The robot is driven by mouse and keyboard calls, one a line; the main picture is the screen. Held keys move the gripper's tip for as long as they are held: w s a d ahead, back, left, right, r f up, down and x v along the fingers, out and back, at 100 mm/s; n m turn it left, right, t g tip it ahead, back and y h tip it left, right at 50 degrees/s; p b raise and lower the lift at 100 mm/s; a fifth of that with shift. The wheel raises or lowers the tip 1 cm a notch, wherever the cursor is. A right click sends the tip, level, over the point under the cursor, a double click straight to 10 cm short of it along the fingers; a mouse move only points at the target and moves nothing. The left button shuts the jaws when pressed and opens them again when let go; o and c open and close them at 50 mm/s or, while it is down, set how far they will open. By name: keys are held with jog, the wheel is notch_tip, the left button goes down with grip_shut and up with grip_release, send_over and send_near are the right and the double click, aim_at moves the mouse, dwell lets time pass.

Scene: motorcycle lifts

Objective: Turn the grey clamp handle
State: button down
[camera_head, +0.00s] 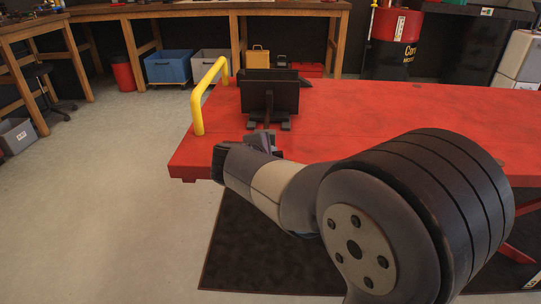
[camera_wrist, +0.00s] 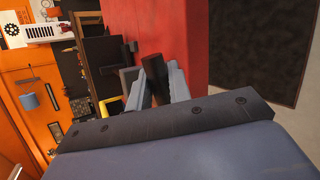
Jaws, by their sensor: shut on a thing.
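The red lift table (camera_head: 345,115) carries a dark wheel clamp (camera_head: 270,92) near its left end. The grey clamp handle (camera_wrist: 154,70) shows in the wrist view as a dark bar between my two finger pads. My gripper (camera_wrist: 156,80) is shut on it, one finger on each side. In the head view my gripper (camera_head: 264,142) is at the table's front edge, just below the clamp's foot. The handle itself is hidden there by my gripper and wrist.
A yellow rail (camera_head: 197,98) stands at the table's left end, near the clamp. A dark mat (camera_head: 265,245) lies on the floor below. Wooden benches (camera_head: 180,10) and a blue bin (camera_head: 168,67) are at the back.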

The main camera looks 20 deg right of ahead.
jog(key=shift+f+m+y, duration=0.3)
jog(key=shift+m+y, duration=0.3)
jog(key=shift+y, duration=0.2)
jog(key=c, duration=1.3)
grip_release()
jog(key=shift+c, duration=0.2)
jog(key=shift+r, duration=0.1)
jog(key=shift+s+a+r, duration=0.2)
jog(key=shift+s+r, duration=0.05)
jog(key=shift+s, duration=0.05)
jog(key=p+v, duration=0.2)
jog(key=v, duration=0.7)
jog(key=shift+s+p, duration=0.4)
jog(key=shift+s, duration=0.05)
jog(key=shift+a, duration=0.1)
